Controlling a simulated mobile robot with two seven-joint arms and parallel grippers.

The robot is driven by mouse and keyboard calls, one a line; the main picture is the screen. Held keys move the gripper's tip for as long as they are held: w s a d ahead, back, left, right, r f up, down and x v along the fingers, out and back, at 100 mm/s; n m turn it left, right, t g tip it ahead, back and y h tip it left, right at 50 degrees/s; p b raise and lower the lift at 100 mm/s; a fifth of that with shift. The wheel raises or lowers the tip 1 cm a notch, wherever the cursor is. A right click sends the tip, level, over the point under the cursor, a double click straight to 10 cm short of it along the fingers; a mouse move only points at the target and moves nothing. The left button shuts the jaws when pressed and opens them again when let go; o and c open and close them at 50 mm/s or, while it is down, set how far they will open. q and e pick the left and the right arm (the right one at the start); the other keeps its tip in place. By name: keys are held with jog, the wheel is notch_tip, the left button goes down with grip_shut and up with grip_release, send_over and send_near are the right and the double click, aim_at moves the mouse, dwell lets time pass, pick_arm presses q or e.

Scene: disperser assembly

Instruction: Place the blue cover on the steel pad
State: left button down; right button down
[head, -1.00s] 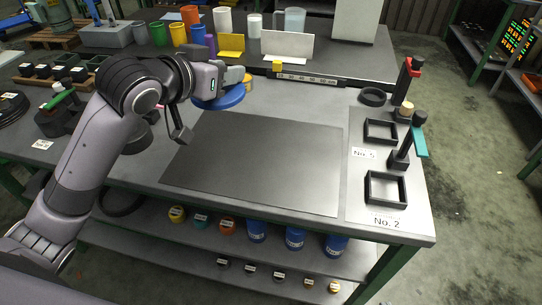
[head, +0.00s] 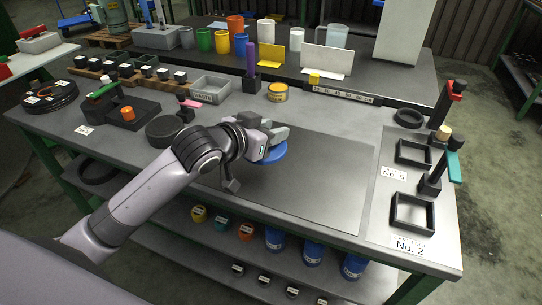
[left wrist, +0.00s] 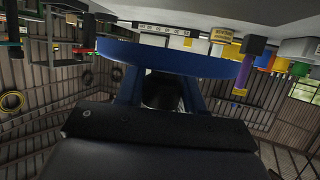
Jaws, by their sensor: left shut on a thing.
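The blue cover (head: 270,154) is a round blue disc held at the end of my left arm in the head view. My left gripper (head: 272,140) is shut on it and partly hides it. In the left wrist view the blue cover (left wrist: 175,59) spans the space across the fingers. The steel pad (head: 325,180) is a dark flat sheet on the table; the cover is over its left part. I cannot tell whether the cover touches the pad. My right gripper is not in view.
A yellow tin (head: 277,92) and a grey bin (head: 210,88) stand behind the pad. Black square frames (head: 412,212) and upright stands are on the right. Coloured cups (head: 222,42) line the back. The pad's right part is clear.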

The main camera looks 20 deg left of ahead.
pick_arm(q)
send_over(270, 169)
jog(key=shift+f+b, duration=0.3)
jog(key=shift+f, duration=2.95)
jog(key=shift+f, duration=0.1)
jog(key=shift+f, duration=0.5)
jog(key=c, duration=0.7)
grip_release()
